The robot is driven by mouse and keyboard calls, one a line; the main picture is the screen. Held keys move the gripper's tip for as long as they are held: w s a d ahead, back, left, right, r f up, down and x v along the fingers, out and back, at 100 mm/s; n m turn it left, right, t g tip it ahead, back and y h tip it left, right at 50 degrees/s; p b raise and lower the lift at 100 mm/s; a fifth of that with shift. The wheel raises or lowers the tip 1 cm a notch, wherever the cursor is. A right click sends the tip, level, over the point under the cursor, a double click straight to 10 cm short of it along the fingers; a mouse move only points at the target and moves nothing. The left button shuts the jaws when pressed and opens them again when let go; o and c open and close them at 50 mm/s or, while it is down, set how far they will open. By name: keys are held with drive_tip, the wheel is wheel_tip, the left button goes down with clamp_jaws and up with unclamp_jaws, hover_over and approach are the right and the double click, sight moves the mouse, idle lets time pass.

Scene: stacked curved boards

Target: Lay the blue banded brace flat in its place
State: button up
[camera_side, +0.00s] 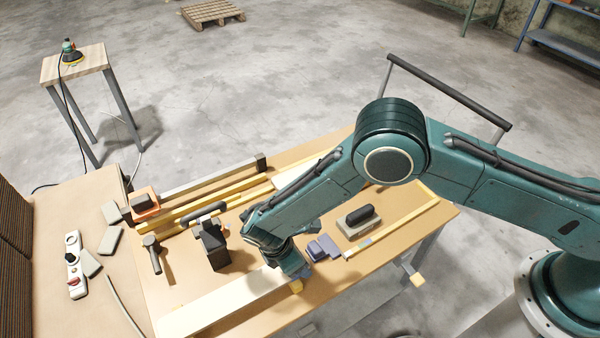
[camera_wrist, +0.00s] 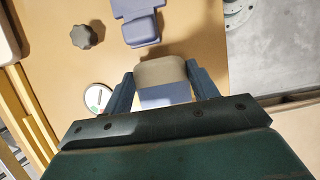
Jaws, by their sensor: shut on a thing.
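My gripper (camera_wrist: 163,92) is shut on a block-like piece in the wrist view. The piece has a beige end (camera_wrist: 160,71) and a blue band (camera_wrist: 165,95) between my fingers, so it looks like the blue banded brace. The rest of it is hidden behind my wrist. In the side view my gripper (camera_side: 294,273) is low over the front of the workbench, and a small yellowish end shows beside it. A long pale board (camera_side: 215,302) lies to the left of my gripper. I cannot tell whether the held piece touches the bench.
A blue-grey fixture (camera_side: 322,248) stands just right of my gripper; it also shows in the wrist view (camera_wrist: 141,27). A dark knob (camera_wrist: 84,36) and a round dial (camera_wrist: 98,98) are nearby. A black clamp-like block (camera_side: 214,245) and a hammer (camera_side: 152,253) are left. A sanding block (camera_side: 358,222) is right.

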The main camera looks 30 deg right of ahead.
drive_tip(key=o, duration=1)
drive_tip(key=shift+r, duration=0.1)
drive_tip(key=shift+v, duration=2.9)
